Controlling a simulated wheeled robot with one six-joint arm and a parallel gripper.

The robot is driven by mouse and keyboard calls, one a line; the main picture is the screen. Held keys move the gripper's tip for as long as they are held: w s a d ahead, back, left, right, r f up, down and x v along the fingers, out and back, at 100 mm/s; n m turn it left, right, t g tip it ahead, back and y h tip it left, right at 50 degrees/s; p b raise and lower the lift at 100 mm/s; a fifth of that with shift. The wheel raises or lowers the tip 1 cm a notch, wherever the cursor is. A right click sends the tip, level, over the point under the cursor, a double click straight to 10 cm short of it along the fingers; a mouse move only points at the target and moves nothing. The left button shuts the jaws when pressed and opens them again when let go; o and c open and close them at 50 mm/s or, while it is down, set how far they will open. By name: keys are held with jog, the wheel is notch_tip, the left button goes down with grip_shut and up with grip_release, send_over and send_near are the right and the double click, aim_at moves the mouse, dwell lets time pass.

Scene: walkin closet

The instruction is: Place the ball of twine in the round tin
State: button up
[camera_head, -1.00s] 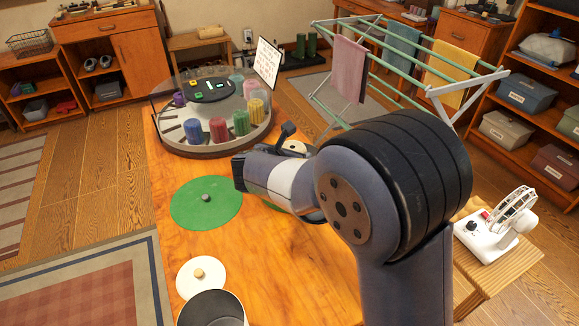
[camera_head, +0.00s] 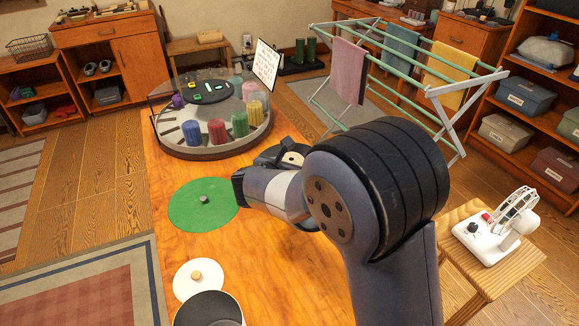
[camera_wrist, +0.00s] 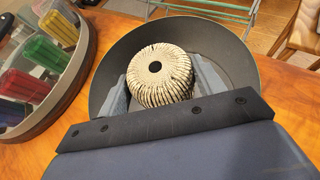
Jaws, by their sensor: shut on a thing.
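The ball of twine (camera_wrist: 160,72) is cream, ribbed and round with a dark hole in its top. In the wrist view it sits between the two grey fingers of my gripper (camera_wrist: 162,88), which is shut on it. Behind and around it in that view is a wide, round, dark-inside vessel (camera_wrist: 215,38), probably the round tin. The twine is over or inside this vessel; I cannot tell whether it touches the bottom. In the head view the vessel (camera_head: 268,158) and pale twine (camera_head: 292,158) show partly past my arm, which hides my fingers.
A round carousel (camera_head: 183,148) with coloured containers stands at the table's back left. A green disc with a knob (camera_head: 190,215), a white lid (camera_head: 187,282) and a pot (camera_head: 208,310) lie along the left side. A white fan (camera_head: 490,240) stands at right, beyond the table.

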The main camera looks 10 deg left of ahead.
jog(key=o, duration=1)
jog(key=shift+s+d+f, duration=0.1)
jog(key=shift+s+f, duration=0.1)
jog(key=shift+f, duration=0.55)
jog(key=shift+r, duration=0.1)
jog(key=shift+r+p, duration=0.2)
jog(key=shift+p, duration=0.1)
jog(key=v, duration=0.8)
jog(key=r+p+v, duration=0.1)
jog(key=v, duration=0.3)
jog(key=shift+w+r, duration=0.15)
jog(key=shift+w, duration=0.05)
